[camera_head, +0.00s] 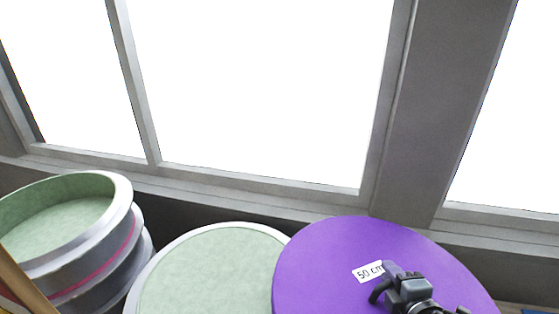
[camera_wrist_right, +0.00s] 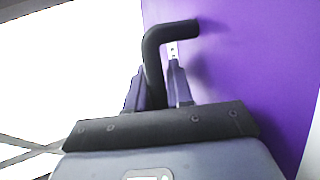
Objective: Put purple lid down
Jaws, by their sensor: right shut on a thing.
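The purple lid (camera_head: 335,262) is a large round disc with a white "50 cm" label, at the lower right of the head view. It overlaps the right edge of a round green-topped mould. My right gripper (camera_head: 385,282) is at the lid's face, shut on its black bent handle. In the right wrist view the handle (camera_wrist_right: 172,35) passes between the fingers of the gripper (camera_wrist_right: 162,90), with the purple lid (camera_wrist_right: 240,60) filling the right side. My left gripper is not in view.
A round mould (camera_head: 215,270) with a pale green face and light rim stands left of the lid. A stack of grey round moulds (camera_head: 130,225) with a green hollow top stands at the far left. Large windows (camera_head: 260,90) with grey frames lie behind. A wooden edge (camera_head: 20,285) shows at bottom left.

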